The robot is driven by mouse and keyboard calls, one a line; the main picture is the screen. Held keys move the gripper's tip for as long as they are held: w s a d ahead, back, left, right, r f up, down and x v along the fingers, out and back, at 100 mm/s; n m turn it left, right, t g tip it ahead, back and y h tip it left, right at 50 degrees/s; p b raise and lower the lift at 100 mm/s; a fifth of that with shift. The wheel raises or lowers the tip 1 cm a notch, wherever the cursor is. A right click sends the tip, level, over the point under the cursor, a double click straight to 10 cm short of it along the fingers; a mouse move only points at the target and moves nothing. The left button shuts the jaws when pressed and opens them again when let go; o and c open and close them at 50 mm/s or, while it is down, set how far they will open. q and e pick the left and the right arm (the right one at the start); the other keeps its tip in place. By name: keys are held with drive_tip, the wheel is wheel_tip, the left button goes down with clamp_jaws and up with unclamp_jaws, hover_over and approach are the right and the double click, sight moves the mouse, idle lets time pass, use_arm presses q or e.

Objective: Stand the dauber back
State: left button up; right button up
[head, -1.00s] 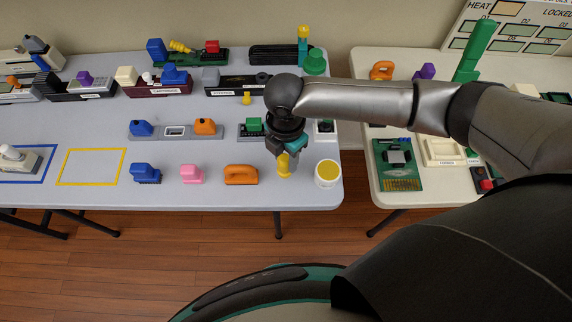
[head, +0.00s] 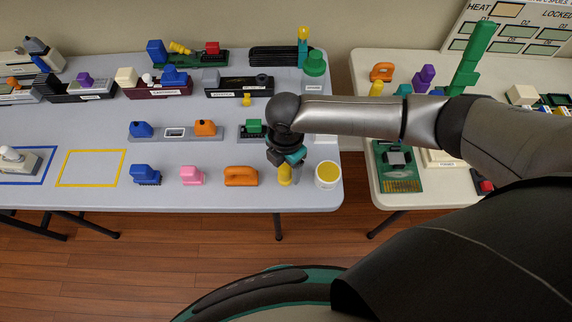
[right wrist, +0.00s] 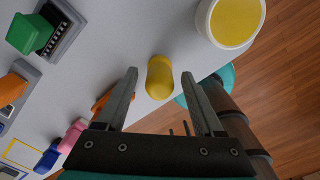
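The yellow dauber (head: 285,176) appears upright near the front right of the left table, just left of the white pot with yellow inside (head: 327,175). My right gripper (head: 291,168) is right at it from above. In the right wrist view the two fingers are apart, with the dauber's rounded yellow top (right wrist: 160,77) between their tips and gaps on both sides. The pot (right wrist: 232,20) shows at the top right there. The dauber's lower end is hidden in the wrist view. My left gripper is not in view.
An orange handled block (head: 241,176), a pink block (head: 191,175) and a blue block (head: 146,174) stand in a row to the left. A grey device with a green block (head: 254,127) is behind. The table's front edge is close.

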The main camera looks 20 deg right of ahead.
drive_tip(key=shift+f+b, duration=0.15)
drive_tip(key=shift+b, duration=0.3)
wheel_tip(320, 180, up, 16)
drive_tip(key=p, duration=0.3)
drive_tip(key=shift+w+a+f, duration=0.25)
drive_tip(key=shift+w+a, duration=0.05)
drive_tip(key=shift+a, duration=0.05)
